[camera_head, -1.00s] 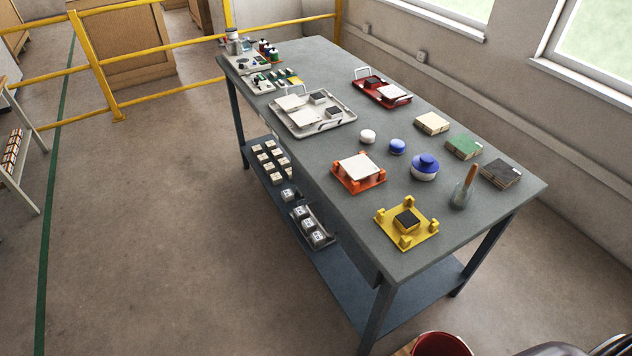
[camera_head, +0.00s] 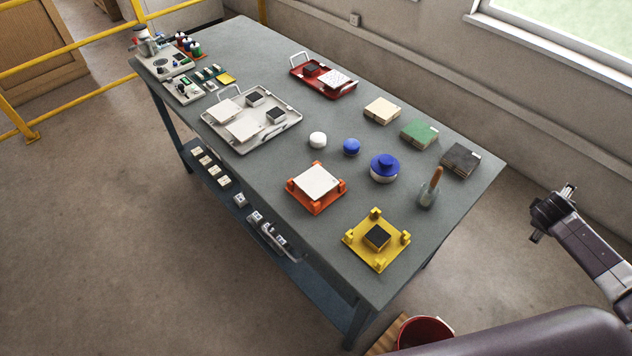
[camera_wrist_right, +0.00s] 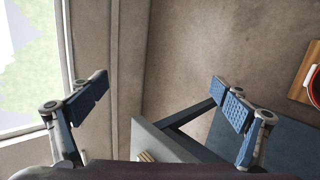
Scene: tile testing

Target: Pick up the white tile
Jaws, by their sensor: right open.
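A white tile (camera_head: 316,180) lies flat on an orange fixture (camera_head: 301,199) near the table's front edge in the head view. Two more white tiles (camera_head: 224,111) (camera_head: 243,126) lie in a grey tray (camera_head: 280,132) farther left, and a white, speckled-looking tile (camera_head: 335,78) lies in a red tray (camera_head: 318,88) at the back. My right gripper (camera_head: 550,212) is beyond the table's right end, well apart from the tiles. The right wrist view shows its fingers (camera_wrist_right: 161,98) spread and empty. My left gripper is not in view.
A yellow fixture (camera_head: 360,253) with a dark block, a brush-like tool with a brown handle (camera_head: 430,188), a blue-and-white container (camera_head: 384,171) and several stacks stand around the orange fixture. A wall runs behind the table.

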